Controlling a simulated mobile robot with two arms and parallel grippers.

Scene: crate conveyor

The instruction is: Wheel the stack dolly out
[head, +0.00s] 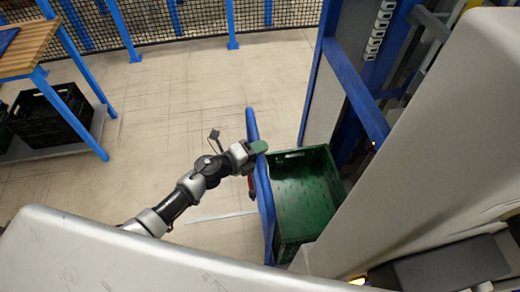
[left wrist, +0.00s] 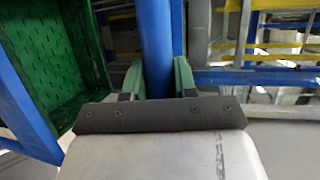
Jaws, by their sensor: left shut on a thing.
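The stack dolly shows its blue handle frame (head: 265,205) near the middle of the head view, standing upright beside a green crate (head: 305,200). My left gripper (head: 258,147) is shut on the blue handle near its upper part. In the left wrist view the blue bar (left wrist: 156,50) runs between the two green fingers of my left gripper (left wrist: 158,80). The green crate (left wrist: 65,55) shows at the left of that view. The dolly's base and wheels are hidden. My right gripper is not in view.
A blue-framed machine (head: 345,80) with grey panels stands close to the right of the crate. A workbench (head: 30,50) with a black crate (head: 48,110) under it is at the left. A mesh fence (head: 150,22) runs along the back. The floor between is clear.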

